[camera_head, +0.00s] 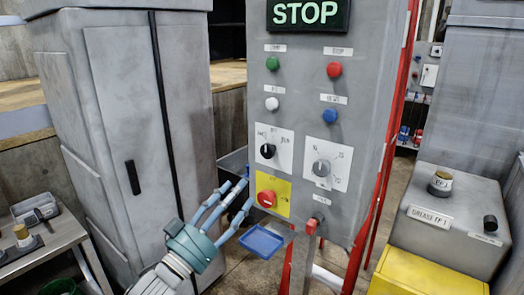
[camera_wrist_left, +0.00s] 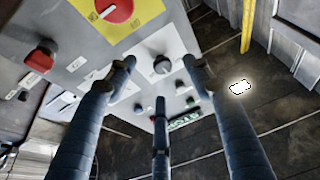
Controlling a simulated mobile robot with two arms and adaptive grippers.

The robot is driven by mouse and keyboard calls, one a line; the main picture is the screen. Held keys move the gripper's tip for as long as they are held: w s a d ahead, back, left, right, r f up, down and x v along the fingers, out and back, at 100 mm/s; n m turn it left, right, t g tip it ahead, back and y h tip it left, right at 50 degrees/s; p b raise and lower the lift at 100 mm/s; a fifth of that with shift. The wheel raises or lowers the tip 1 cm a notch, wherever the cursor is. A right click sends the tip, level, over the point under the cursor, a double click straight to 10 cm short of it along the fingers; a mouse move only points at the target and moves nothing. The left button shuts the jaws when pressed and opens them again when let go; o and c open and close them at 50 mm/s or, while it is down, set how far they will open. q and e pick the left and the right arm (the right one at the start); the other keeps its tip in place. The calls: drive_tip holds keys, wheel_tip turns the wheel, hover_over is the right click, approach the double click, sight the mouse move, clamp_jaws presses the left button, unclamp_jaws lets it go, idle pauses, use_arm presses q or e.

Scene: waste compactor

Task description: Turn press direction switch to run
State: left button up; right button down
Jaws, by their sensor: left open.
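The knob's exact setting is too small to tell. My left gripper (camera_head: 238,190) is open and empty, in front of the panel's lower left edge, below and left of the switch. In the left wrist view, the panel appears upside down; the switch knob (camera_wrist_left: 162,65) shows between the spread fingertips (camera_wrist_left: 159,66), apart from them as far as I can tell. My right gripper is not in view.
A grey dial (camera_head: 321,168) sits right of the switch, with green, red, white and blue buttons above. A lit STOP sign (camera_head: 307,14) tops the panel. A grey cabinet (camera_head: 130,120) stands left; a blue tray (camera_head: 262,242) lies below. A red post (camera_head: 385,165) borders the panel's right.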

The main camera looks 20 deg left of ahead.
sight(266, 154)
use_arm(q)
drive_tip(key=shift+h, duration=0.5)
drive_tip(key=w+d+r+p, duration=0.1)
drive_tip(key=w+r, duration=0.1)
drive_tip(key=w+d+r+p, duration=0.1)
drive_tip(key=w+r, duration=0.1)
drive_tip(key=w, duration=0.1)
drive_tip(key=w+d+r+p, duration=0.2)
drive_tip(key=w, duration=0.1)
drive_tip(key=shift+r, duration=0.2)
drive_tip(key=shift+w, duration=0.4)
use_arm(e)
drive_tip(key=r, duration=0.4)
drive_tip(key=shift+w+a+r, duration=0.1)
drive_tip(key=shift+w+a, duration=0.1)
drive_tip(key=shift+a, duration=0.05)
use_arm(q)
drive_tip(key=shift+c, duration=0.2)
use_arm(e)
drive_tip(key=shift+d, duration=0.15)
use_arm(q)
drive_tip(key=c, duration=1.1)
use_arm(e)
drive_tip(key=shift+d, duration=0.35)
